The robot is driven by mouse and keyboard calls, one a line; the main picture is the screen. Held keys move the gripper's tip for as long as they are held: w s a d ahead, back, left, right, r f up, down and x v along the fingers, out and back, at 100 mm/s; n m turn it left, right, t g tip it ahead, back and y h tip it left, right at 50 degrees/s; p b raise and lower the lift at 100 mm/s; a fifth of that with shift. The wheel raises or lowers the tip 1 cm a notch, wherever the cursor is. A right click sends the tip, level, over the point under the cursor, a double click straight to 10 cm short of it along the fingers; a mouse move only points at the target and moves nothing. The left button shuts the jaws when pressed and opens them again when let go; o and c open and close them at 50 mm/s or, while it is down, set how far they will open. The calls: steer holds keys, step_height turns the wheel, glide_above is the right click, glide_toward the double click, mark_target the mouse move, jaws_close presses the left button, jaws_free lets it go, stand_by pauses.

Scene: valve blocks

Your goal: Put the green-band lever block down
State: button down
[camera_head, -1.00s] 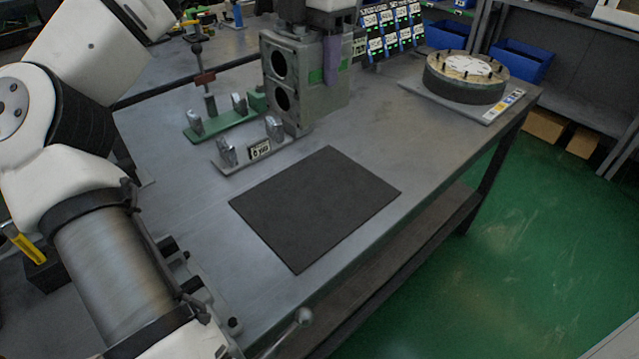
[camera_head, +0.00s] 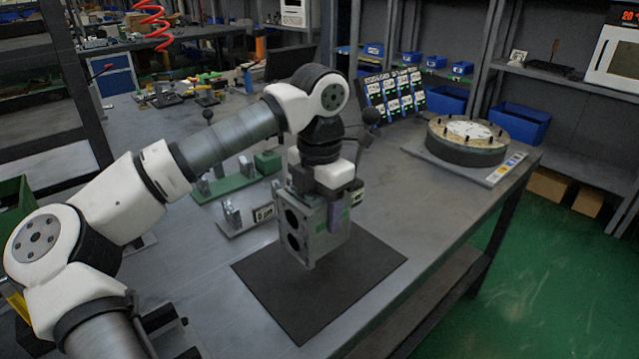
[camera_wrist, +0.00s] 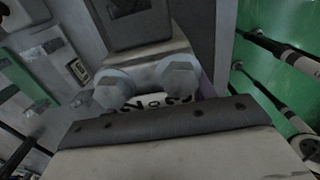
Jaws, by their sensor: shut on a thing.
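The green-band lever block (camera_head: 311,236) is a grey block with two dark round holes in its face and a green band partly hidden by a finger. My gripper (camera_head: 338,212) is shut on it from above. The block is upright in front of the dark mat's far part; I cannot tell whether it touches the mat. A black ball knob on a rod (camera_head: 371,117) rises beside my wrist, apparently the block's lever. The dark mat (camera_head: 345,295) lies flat on the bench. In the wrist view, part of the block (camera_wrist: 140,25) shows beyond two hex bolts.
Behind the block to the left are a green-based fixture (camera_head: 226,186) with an upright knobbed lever and a grey fixture with a label (camera_head: 262,213). A round flanged disc (camera_head: 467,140) stands on a plate at the right. The mat's front and right are clear.

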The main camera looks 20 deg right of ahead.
steer(key=shift+f, duration=2.45)
steer(key=shift+f, duration=0.1)
steer(key=c, duration=0.5)
jaws_free()
steer(key=shift+f, duration=0.1)
step_height(320, 180, up, 12)
steer(key=shift+r, duration=0.2)
